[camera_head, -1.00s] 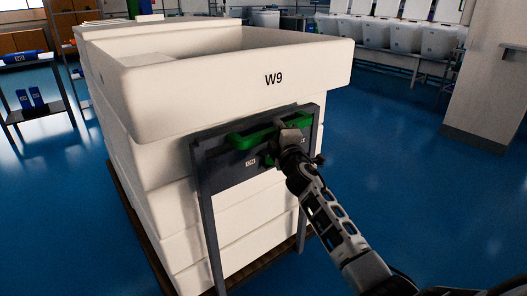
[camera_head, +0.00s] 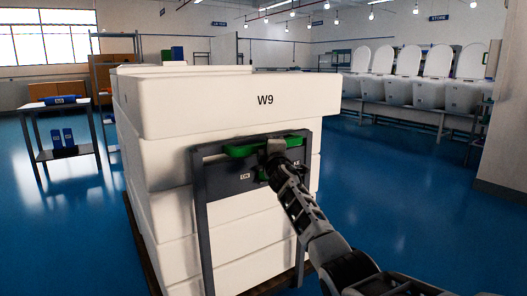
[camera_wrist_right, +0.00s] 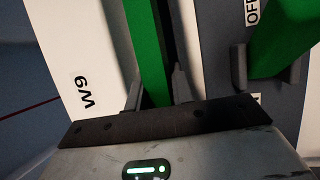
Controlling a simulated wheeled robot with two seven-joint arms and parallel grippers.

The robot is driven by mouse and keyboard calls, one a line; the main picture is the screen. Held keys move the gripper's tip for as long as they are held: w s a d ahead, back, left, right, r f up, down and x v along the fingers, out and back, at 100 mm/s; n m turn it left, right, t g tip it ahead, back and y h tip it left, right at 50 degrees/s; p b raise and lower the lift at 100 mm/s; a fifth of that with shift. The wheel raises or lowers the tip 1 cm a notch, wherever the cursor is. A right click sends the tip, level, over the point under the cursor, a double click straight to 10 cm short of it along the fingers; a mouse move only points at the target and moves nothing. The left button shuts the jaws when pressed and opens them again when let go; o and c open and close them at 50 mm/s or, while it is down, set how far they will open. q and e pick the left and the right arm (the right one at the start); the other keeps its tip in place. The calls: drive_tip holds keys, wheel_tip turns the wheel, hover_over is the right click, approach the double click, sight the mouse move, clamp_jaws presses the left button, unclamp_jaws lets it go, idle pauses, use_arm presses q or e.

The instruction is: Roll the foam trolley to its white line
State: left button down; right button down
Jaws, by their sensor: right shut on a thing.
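The foam trolley (camera_head: 200,200) carries a stack of white foam blocks marked W9 and fills the middle of the head view. A dark grey frame with a green handle bar (camera_head: 243,150) stands at its near side. My right gripper (camera_head: 274,150) is shut on the green handle. In the right wrist view the handle (camera_wrist_right: 147,45) runs between the fingers, with the W9 block (camera_wrist_right: 75,75) beside it. My left gripper is not in view. No white line shows on the visible floor.
A table (camera_head: 60,105) with blue items stands at the left. A bench with several white toilets (camera_head: 420,93) is at the back right. A pale pillar (camera_head: 505,140) stands at the right edge. Blue floor (camera_head: 400,180) is clear between trolley and pillar.

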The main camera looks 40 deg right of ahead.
drive_tip(key=shift+a+f, duration=0.1)
drive_tip(key=shift+a, duration=0.05)
drive_tip(key=c, duration=1.2)
unclamp_jaws()
drive_tip(key=shift+w, duration=0.1)
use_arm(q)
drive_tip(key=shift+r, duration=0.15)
use_arm(e)
drive_tip(key=shift+s+p, duration=0.4)
use_arm(q)
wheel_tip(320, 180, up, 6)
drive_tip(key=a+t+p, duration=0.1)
drive_tip(key=p, duration=0.2)
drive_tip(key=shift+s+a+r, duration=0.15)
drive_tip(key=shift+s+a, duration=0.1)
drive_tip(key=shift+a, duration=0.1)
use_arm(e)
drive_tip(key=v, duration=1.5)
drive_tip(key=shift+a, duration=0.15)
drive_tip(key=shift+f, duration=0.15)
